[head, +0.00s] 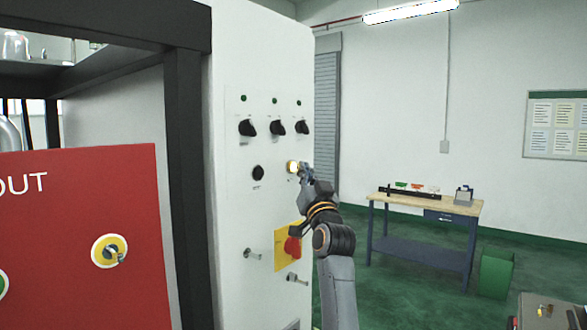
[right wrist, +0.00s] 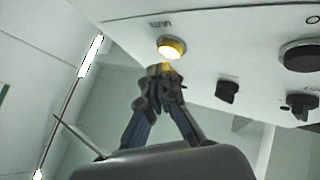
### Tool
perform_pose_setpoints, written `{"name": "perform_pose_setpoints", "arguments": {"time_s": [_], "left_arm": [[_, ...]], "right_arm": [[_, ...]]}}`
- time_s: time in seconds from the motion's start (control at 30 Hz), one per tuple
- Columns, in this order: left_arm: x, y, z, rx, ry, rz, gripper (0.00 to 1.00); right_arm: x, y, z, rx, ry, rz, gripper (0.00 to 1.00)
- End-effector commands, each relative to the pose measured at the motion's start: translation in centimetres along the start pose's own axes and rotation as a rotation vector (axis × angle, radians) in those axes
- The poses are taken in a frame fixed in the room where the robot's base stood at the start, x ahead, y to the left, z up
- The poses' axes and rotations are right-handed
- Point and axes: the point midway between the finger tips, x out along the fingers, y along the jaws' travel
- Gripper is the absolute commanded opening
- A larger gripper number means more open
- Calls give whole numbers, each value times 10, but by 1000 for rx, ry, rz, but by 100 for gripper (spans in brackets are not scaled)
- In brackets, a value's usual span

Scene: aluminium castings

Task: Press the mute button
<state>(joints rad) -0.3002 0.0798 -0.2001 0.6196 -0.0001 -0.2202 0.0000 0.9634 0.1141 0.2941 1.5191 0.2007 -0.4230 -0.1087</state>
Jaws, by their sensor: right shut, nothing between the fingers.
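The mute button (head: 293,167) is a round yellow lit button with a pale rim on the white cabinet panel. In the right wrist view the glowing mute button (right wrist: 171,48) has a small dark label beside it that appears upside down. My right gripper (head: 304,169) is shut and empty, with its tips just right of the button and partly covering its edge. In the right wrist view the closed tips (right wrist: 165,70) are right below the button. I cannot tell whether they touch it. My left gripper is out of view.
Several black rotary knobs (head: 276,127) sit above the button, and a black round control (head: 258,172) is left of it. A red emergency stop (head: 292,249) on a yellow plate is below, close to my right arm. A red panel (head: 80,240) stands left. A workbench (head: 425,203) is farther back.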

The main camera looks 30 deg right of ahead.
Motion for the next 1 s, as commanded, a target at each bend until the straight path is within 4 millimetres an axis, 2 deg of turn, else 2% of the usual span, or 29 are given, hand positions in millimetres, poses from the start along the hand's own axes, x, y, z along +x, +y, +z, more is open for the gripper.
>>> {"name": "perform_pose_setpoints", "arguments": {"time_s": [1.0], "left_arm": [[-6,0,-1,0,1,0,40]], "right_arm": [[9,-7,6,1,0,0,0]]}}
